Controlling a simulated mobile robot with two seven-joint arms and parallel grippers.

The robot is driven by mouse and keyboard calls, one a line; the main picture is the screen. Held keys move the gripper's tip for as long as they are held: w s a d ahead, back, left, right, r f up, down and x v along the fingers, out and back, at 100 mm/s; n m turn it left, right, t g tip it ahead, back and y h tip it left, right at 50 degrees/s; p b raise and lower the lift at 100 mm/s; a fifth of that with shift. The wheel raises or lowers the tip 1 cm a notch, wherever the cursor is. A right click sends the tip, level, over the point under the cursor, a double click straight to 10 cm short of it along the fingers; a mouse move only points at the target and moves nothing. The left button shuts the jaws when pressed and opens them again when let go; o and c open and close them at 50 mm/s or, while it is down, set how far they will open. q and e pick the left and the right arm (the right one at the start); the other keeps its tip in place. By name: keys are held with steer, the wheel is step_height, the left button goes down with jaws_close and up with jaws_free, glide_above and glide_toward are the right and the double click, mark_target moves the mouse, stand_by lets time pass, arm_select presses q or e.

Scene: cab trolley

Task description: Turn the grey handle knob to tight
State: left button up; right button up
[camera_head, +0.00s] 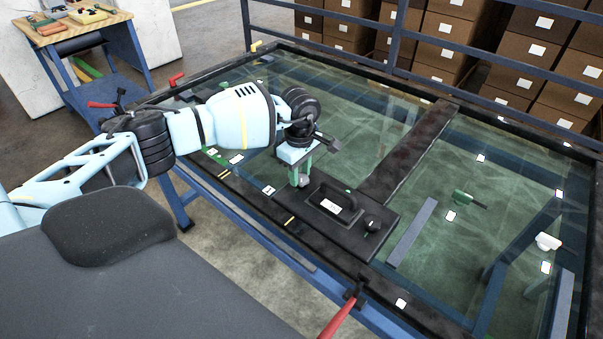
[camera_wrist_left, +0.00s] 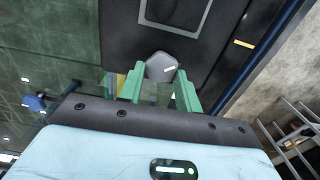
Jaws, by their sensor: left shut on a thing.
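The grey handle knob (camera_wrist_left: 161,66) is a faceted grey piece with a short white mark, at the end of a dark panel in the left wrist view. My left gripper (camera_head: 300,182) reaches down with green fingers at the left end of this black panel (camera_head: 345,235) in the head view. In the left wrist view, the fingers of the left gripper (camera_wrist_left: 159,80) are on either side of the knob, shut on it. The fingers largely hide the knob in the head view. My right gripper is not in view.
A black handle with a white label (camera_head: 331,206) and a second, dark knob (camera_head: 372,223) sit on the panel to the right. A red lever (camera_head: 337,318) rises at the table's front edge. A green tool (camera_head: 464,198) lies on the glass. Shelves with cartons (camera_head: 455,40) stand behind.

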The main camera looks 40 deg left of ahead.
mark_target(301, 176)
arm_select(q)
steer(key=m+b, duration=0.1)
steer(key=m, duration=0.4)
steer(key=shift+w+b, duration=0.15)
steer(key=shift+b, duration=0.15)
steer(key=shift+d+m+b, duration=0.1)
steer(key=shift+m+b, duration=0.2)
steer(key=shift+m, duration=0.8)
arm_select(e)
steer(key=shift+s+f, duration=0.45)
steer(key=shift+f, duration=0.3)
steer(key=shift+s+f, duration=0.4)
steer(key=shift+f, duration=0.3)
arm_select(q)
steer(key=shift+w+r, duration=0.1)
steer(key=o, duration=1)
steer(key=shift+r, duration=3.85)
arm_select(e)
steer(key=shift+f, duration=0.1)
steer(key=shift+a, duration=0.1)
